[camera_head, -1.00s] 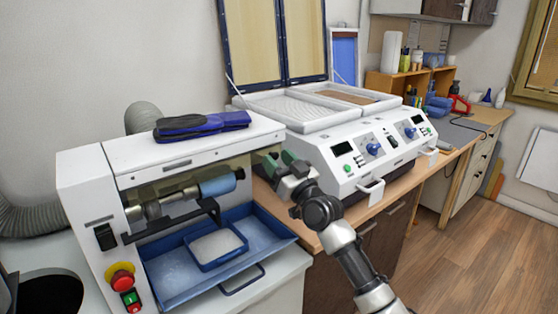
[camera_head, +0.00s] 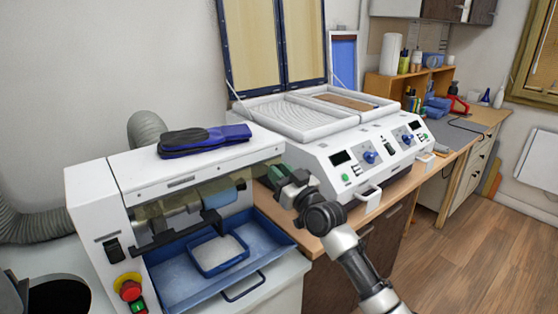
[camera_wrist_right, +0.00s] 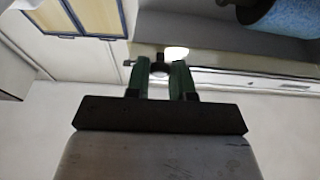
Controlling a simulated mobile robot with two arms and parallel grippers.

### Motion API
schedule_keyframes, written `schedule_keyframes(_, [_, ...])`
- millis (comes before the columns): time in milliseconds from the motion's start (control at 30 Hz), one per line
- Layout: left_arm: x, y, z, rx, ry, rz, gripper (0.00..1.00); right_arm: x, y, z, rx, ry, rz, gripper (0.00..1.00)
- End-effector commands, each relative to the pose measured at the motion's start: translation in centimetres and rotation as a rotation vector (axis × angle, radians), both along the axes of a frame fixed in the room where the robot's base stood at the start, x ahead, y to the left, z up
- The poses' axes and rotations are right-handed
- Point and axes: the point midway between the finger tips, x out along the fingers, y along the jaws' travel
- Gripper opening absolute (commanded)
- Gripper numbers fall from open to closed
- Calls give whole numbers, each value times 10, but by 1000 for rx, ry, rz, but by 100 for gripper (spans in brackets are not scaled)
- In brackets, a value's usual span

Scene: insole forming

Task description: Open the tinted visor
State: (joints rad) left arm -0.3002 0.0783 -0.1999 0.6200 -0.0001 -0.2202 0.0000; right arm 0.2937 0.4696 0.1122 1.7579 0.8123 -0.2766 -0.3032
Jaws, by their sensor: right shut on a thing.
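The tinted visor (camera_head: 182,207) is a yellowish see-through panel on the front of the white grinding machine (camera_head: 95,200). It lies across the view of the rollers, and the blue roller (camera_head: 219,196) shows through it. My right gripper (camera_head: 274,175) is at the visor's right end, its green fingers shut on it. In the right wrist view the fingers (camera_wrist_right: 160,80) close around a small dark part at the visor's edge (camera_wrist_right: 215,62). The exact contact is hard to make out. My left gripper is not in view.
Dark blue insoles (camera_head: 204,139) lie on top of the machine. A blue drawer tray (camera_head: 175,285) with a smaller bin sticks out below the rollers. A white forming press (camera_head: 330,180) with knobs and a handle stands close to the right. The floor (camera_head: 460,240) at right is clear.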

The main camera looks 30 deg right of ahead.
Motion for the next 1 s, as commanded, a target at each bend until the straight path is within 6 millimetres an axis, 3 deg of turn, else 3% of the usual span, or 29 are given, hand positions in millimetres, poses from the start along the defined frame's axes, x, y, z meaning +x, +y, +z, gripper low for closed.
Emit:
schedule_keyframes(33, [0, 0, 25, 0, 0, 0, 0, -1, 0, 13, -4, 37, 0, 0])
schedule_keyframes(100, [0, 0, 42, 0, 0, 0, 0, -3, 0, 15, -8, 85, 0, 0])
schedule_keyframes(500, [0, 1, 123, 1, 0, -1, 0, -8, -1, 25, -32, 383, -1, 0])
schedule_keyframes(700, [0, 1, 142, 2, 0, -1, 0, -10, -1, 30, -49, 566, -1, 0])
schedule_keyframes(1000, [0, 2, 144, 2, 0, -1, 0, -9, -2, 39, -70, 847, -3, 0])
